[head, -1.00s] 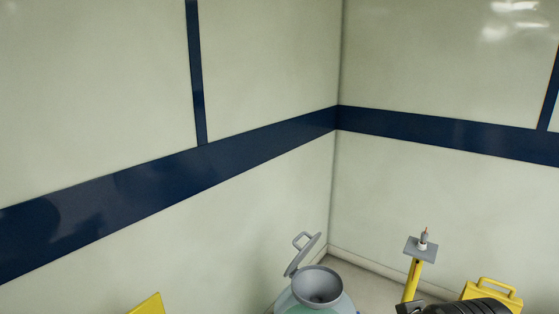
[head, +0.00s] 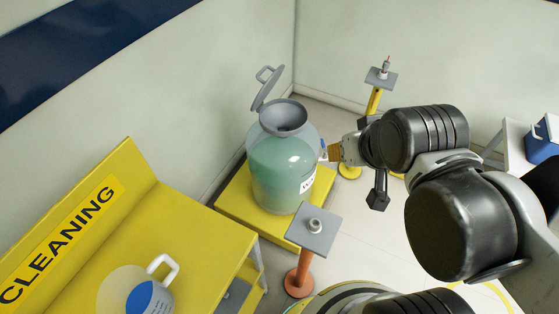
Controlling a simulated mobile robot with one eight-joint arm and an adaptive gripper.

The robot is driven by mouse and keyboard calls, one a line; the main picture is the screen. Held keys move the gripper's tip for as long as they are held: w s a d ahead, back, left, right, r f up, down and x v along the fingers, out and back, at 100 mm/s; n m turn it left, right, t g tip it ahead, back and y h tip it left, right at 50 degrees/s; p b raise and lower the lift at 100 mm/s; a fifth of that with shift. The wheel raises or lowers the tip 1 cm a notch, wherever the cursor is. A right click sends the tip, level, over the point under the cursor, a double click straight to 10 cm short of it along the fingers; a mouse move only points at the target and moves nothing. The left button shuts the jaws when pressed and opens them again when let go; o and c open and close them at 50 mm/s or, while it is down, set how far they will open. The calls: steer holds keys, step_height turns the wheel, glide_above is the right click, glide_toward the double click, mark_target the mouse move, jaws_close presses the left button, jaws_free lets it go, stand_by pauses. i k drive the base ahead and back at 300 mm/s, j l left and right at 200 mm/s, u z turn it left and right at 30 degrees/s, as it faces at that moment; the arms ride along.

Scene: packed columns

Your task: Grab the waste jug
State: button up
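A large teal jug (head: 283,168) with a grey funnel top (head: 284,117) stands on a low yellow platform (head: 230,208) by the wall corner. Its grey hinged lid (head: 268,88) is swung up, and a white label shows low on its right side. I take this as the waste jug; its label is unreadable. My gripper (head: 335,152) is at the jug's right side, with a small orange-brown and blue part at its tip. Whether it touches the jug, and whether its fingers are open or shut, I cannot tell.
A yellow bench (head: 185,235) marked CLEANING fills the lower left, with a translucent white-handled, blue-labelled jug (head: 138,292) on it. An orange post with a grey plate (head: 314,232) stands before the teal jug. A yellow post (head: 374,101) stands behind. A blue box (head: 541,140) is right.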

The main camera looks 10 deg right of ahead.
mark_target(131, 289)
steer(key=u, duration=2.25)
steer(key=k+j+u, duration=0.15)
steer(key=u, duration=0.15)
steer(key=k+j+u, duration=0.1)
steer(key=u, duration=0.2)
